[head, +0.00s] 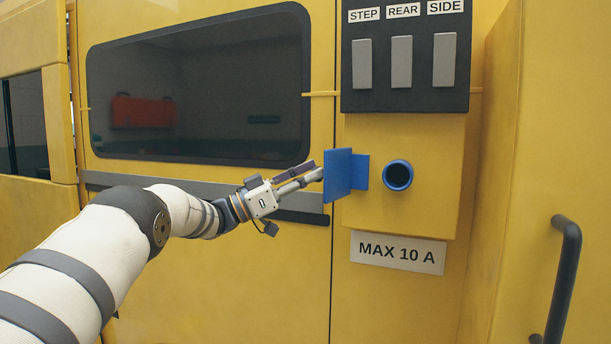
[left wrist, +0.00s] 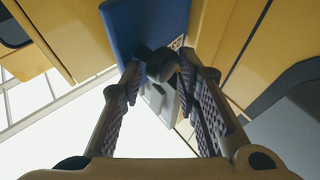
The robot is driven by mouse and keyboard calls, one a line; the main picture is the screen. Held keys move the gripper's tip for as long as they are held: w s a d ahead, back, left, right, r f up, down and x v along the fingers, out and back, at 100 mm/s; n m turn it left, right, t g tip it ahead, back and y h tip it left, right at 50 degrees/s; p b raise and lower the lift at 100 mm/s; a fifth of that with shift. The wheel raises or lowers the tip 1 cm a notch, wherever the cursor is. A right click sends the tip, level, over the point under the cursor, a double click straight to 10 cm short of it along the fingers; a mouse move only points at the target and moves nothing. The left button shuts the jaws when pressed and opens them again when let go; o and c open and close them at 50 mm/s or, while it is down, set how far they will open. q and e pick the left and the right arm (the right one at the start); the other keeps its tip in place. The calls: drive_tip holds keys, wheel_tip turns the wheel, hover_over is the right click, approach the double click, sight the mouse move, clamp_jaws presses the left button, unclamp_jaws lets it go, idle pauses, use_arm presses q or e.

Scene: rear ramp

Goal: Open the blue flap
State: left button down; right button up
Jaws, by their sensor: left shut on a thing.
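The blue flap (head: 340,175) stands out from the yellow panel, to the left of the round blue-rimmed socket (head: 398,175). The socket's dark opening is uncovered. My left gripper (head: 314,175) reaches in from the left and meets the flap's left side. In the left wrist view the blue flap (left wrist: 145,22) rises beyond the fingertips. My left gripper (left wrist: 160,72) has a dark rounded piece at the flap between its fingers; the exact contact is hard to see. My right gripper is not in view.
A dark panel with grey switches (head: 402,62) is above the socket, and a MAX 10 A label (head: 398,252) is below. A dark handle (head: 565,280) stands out at the right. A grey rail (head: 150,184) runs behind my left arm under the dark window (head: 200,90).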

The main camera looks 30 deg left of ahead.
use_arm(q)
drive_tip(key=shift+w+d+r, duration=0.15)
drive_tip(key=shift+w+r, duration=0.05)
drive_tip(key=shift+r, duration=0.1)
drive_tip(key=c, duration=1.6)
unclamp_jaws()
drive_tip(key=o, duration=0.3)
drive_tip(key=shift+w+d, duration=0.2)
drive_tip(key=shift+d, duration=0.2)
drive_tip(key=shift+a+f, duration=0.2)
drive_tip(key=shift+f, duration=0.05)
